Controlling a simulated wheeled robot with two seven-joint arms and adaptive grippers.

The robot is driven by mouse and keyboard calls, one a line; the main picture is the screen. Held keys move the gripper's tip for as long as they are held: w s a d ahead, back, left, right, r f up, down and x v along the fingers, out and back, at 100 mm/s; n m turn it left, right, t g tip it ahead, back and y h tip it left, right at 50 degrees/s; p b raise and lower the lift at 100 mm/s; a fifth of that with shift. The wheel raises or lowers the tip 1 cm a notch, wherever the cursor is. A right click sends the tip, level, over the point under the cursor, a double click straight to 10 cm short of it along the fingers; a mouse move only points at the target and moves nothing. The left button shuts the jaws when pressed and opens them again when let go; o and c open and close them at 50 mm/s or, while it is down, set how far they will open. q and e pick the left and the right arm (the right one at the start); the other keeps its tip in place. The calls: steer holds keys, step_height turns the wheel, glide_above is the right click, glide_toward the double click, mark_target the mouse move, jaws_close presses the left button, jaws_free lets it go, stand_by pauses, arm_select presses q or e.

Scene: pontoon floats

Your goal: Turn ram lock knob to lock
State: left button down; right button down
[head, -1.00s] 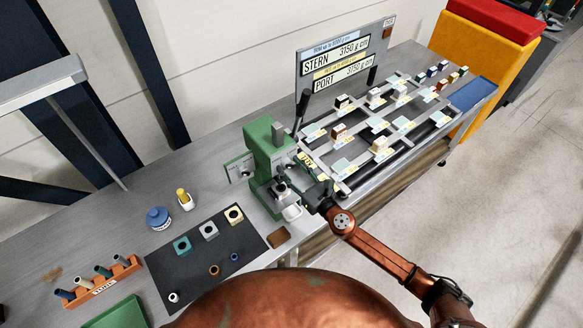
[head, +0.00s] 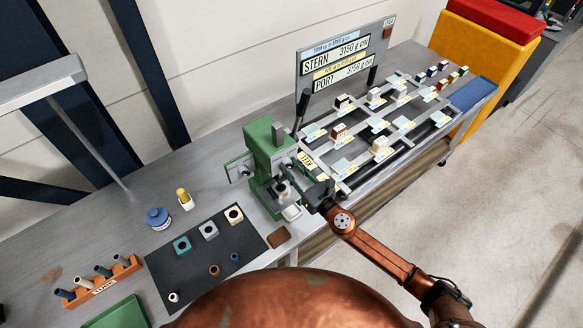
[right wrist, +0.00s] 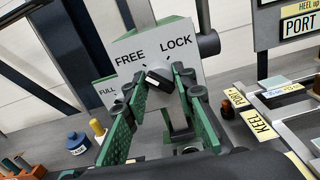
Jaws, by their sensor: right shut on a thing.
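The green press (head: 265,165) stands on the bench in the head view. In the right wrist view its pale front plate (right wrist: 140,60) reads FREE on the left and LOCK on the right. The small dark ram lock knob (right wrist: 160,78), with a white mark, sits below and between these words. My right gripper (right wrist: 155,83) has its green-padded fingers on either side of the knob and is shut on it. I cannot tell exactly which word the mark points at. In the head view the right gripper (head: 312,192) is at the press front and hides the knob. My left gripper is not in view.
A dark mat (head: 205,262) with several blocks and rings lies left of the press. A blue pot (head: 158,218) and an orange rack (head: 100,283) stand further left. A grey frame (head: 345,188) with labelled blocks and a sign board (head: 345,62) are right of the press.

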steer(key=m, duration=0.3)
steer(key=shift+m, duration=0.3)
steer(key=m, duration=0.4)
steer(key=shift+m, duration=0.3)
steer(key=m, duration=0.4)
steer(key=shift+m+p, duration=0.3)
steer(key=shift+p, duration=0.1)
steer(key=shift+m+p, duration=0.55)
steer(key=shift+m, duration=1.65)
steer(key=c, duration=1.6)
jaws_free()
steer(key=v, duration=1.2)
